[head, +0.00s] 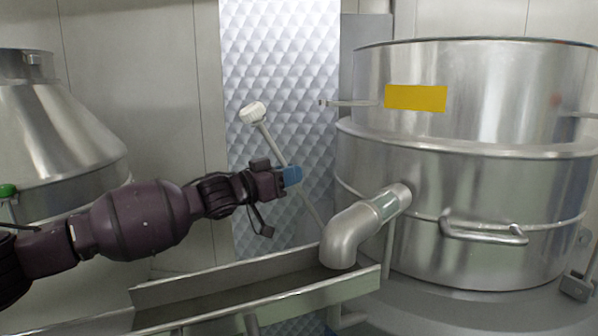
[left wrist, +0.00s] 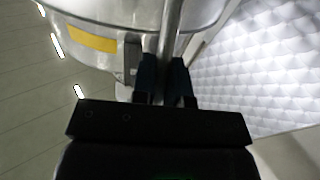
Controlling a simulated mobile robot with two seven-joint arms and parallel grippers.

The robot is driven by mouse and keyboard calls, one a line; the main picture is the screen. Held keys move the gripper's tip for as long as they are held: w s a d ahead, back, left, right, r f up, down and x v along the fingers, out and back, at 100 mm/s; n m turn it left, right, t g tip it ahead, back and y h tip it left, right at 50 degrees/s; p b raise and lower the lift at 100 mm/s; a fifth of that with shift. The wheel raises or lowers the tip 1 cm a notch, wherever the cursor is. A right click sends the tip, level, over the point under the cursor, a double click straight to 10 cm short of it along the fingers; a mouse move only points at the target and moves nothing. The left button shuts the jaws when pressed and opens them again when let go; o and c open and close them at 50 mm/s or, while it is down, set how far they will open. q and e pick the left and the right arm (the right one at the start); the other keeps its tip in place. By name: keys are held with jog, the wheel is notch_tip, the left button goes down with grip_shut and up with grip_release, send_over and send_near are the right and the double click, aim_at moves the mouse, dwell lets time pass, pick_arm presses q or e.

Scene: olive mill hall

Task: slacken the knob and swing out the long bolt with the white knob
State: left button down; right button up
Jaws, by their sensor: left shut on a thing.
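The long bolt (head: 270,143) has a white knob (head: 252,112) at its upper end. It leans up and to the left beside the steel vessel (head: 460,215), with its knob apart from the lug (head: 345,103) on the vessel's upper part. My left gripper (head: 290,176) is shut on the bolt's shaft, well below the knob. In the left wrist view the shaft (left wrist: 171,35) runs between the dark fingers (left wrist: 165,82). The bolt's lower end is hard to make out behind the trough and pipe. My right gripper is not in view.
A bent outlet pipe (head: 345,238) comes out of the vessel above a long metal trough (head: 215,290), below my left arm. A yellow label (head: 416,97) and a handle (head: 480,232) are on the vessel. Another steel vessel (head: 50,125) stands at the left. A quilted metal panel (head: 285,60) is behind the bolt.

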pick_arm(q)
jog(key=shift+s+a+f+t+h+b, duration=0.15)
jog(key=shift+s+a+f+t+b, duration=0.1)
jog(key=shift+a+f+b, duration=0.15)
jog(key=shift+s+a+f+t+h+b, duration=0.15)
jog(key=shift+s+a+f+t+b, duration=0.1)
jog(key=shift+a, duration=0.25)
